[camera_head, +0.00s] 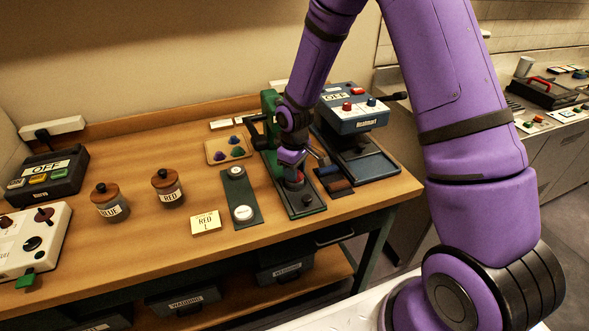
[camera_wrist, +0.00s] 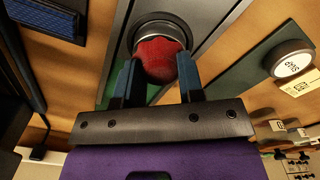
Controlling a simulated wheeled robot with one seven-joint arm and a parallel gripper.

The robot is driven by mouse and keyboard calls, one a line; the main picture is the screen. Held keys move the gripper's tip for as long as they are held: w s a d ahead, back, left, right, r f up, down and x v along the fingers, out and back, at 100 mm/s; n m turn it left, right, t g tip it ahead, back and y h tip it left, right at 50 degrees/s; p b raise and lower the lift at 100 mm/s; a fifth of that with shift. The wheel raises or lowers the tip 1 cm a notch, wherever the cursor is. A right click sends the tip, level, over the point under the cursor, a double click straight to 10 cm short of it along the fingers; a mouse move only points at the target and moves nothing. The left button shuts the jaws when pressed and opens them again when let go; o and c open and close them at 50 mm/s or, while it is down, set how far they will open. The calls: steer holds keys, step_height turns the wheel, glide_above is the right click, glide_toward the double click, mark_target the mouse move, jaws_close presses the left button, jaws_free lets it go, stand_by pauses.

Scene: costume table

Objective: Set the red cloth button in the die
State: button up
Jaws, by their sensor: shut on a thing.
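The red cloth button (camera_wrist: 160,60) is between my gripper's (camera_wrist: 163,80) two fingers in the wrist view. It sits at the mouth of the round metal die (camera_wrist: 148,28); whether it is fully seated I cannot tell. In the head view my gripper (camera_head: 292,168) points down at the green press (camera_head: 305,205), and the red button (camera_head: 295,177) shows just below the fingers. The fingers are shut on the button's sides. Part of the press is hidden behind my arm.
Left of the press is a green strip (camera_head: 240,190) with round white-topped pieces. A card reading RED L (camera_head: 206,222) and a RED jar (camera_head: 168,187) stand further left. A blue machine marked OFF (camera_head: 352,112) stands close on the right.

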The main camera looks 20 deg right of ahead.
steer(key=shift+f, duration=0.4)
steer(key=o, duration=0.6)
steer(key=shift+r, duration=0.1)
steer(key=shift+r, duration=5.45)
steer(key=shift+r, duration=0.1)
